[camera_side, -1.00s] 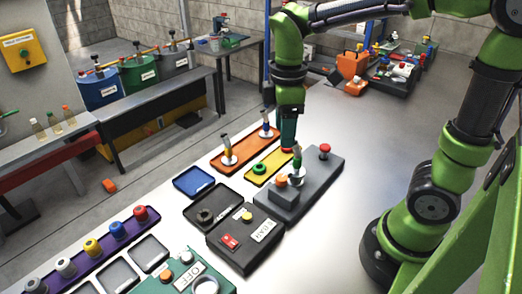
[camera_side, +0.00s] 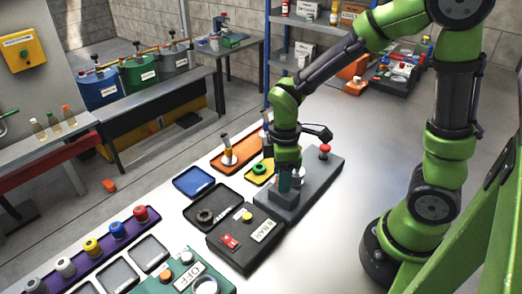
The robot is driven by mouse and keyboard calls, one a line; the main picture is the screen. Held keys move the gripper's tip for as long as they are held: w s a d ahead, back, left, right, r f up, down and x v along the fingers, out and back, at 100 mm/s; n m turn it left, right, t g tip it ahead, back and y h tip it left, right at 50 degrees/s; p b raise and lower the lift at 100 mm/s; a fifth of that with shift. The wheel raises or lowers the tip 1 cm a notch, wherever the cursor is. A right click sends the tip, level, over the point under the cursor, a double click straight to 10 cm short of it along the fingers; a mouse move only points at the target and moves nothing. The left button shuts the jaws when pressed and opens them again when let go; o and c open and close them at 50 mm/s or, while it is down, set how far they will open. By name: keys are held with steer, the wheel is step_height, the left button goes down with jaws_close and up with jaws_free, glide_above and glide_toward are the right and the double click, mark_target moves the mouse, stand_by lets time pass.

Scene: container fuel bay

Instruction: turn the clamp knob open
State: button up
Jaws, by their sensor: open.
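A dark grey fixture base (camera_side: 325,172) lies on the bench and carries a raised block (camera_side: 286,198) near its front end and a red knob (camera_side: 324,151) at its far end. My gripper (camera_side: 284,186) points down right over the raised block, its teal fingers low around the block's top. It is open. The orange knob on the block is hidden behind my gripper, so I cannot tell whether the fingers touch it. A pale round part shows just right of the fingers, partly hidden.
A black box (camera_side: 243,238) with a red switch stands just in front left. A blue tray (camera_side: 194,183), an orange tray (camera_side: 236,157) and a purple rack (camera_side: 100,250) of coloured knobs lie left. The bench right of the fixture is clear.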

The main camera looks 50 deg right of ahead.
steer(key=shift+c, duration=0.4)
jaws_close()
steer(key=shift+m, duration=0.3)
steer(key=m, duration=0.8)
steer(key=shift+m, duration=0.4)
steer(key=m, duration=0.4)
steer(key=shift+m, duration=2.2)
